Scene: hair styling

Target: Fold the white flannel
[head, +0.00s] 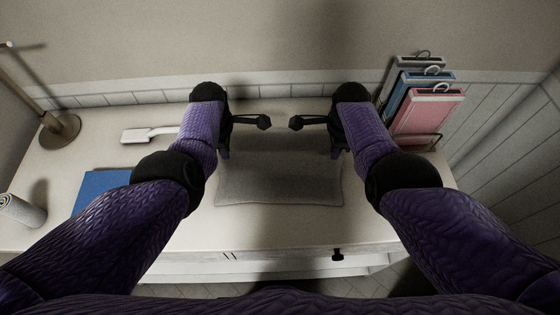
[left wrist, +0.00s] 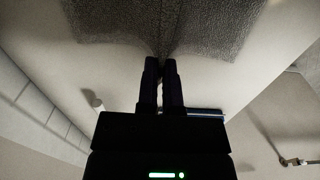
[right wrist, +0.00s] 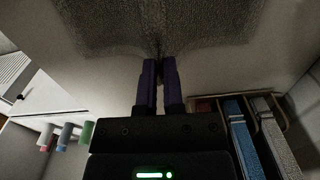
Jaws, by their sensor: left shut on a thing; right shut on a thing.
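The white flannel (head: 280,188), grey in this light, lies on the white tabletop between my arms. My left gripper (head: 225,155) is shut on its left side and my right gripper (head: 335,153) on its right side. In the left wrist view the flannel (left wrist: 205,25) creases into the left fingertips (left wrist: 161,62). In the right wrist view the flannel (right wrist: 200,20) is likewise pinched at the right fingertips (right wrist: 159,62). In the head view the exact grip points are partly hidden by my grippers, and I cannot tell how high the held edge is.
A white brush (head: 140,135) and a blue flat item (head: 100,188) lie at left, near a rolled item (head: 22,210) and a stand base (head: 60,130). A rack with a pink item (head: 430,112) stands at back right. A tiled wall borders the tabletop (head: 295,232).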

